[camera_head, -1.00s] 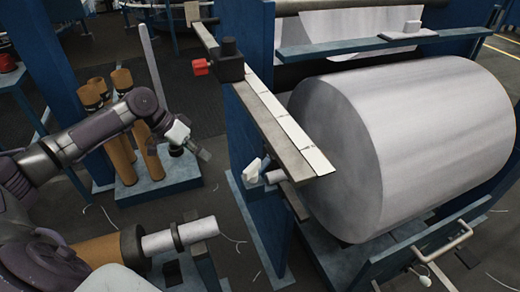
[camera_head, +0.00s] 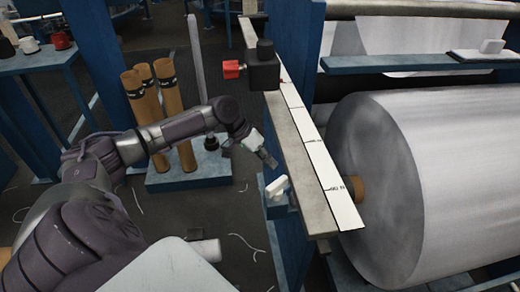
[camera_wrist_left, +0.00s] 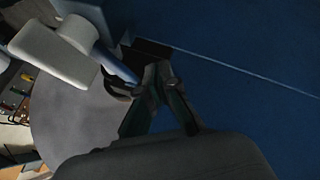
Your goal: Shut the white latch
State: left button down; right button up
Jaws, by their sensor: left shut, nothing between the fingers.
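The white latch (camera_head: 277,187) is a small pale handle on the blue frame, below the near end of the grey rail with the white scale strip. It shows large at the upper left of the left wrist view (camera_wrist_left: 52,50), with its white knob beside a blue bracket. My left gripper (camera_head: 268,160) is shut and empty, just left of and above the latch in the head view. In the left wrist view its fingertips (camera_wrist_left: 158,75) meet to the right of the latch, apart from it. My right gripper is not in view.
The large white roll (camera_head: 410,180) fills the right side. A red knob on a black block (camera_head: 262,68) sits farther up the rail (camera_head: 290,135). Several brown tubes (camera_head: 168,100) stand on a blue base at the left. Floor shows between them and the frame.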

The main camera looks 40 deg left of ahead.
aim_at(286, 182)
pick_arm(q)
jog(key=d, duration=0.2)
jog(key=d+f, duration=0.1)
jog(key=d, duration=0.1)
jog(key=shift+d, duration=0.3)
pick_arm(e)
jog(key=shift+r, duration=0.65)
pick_arm(q)
jog(key=shift+r, duration=0.1)
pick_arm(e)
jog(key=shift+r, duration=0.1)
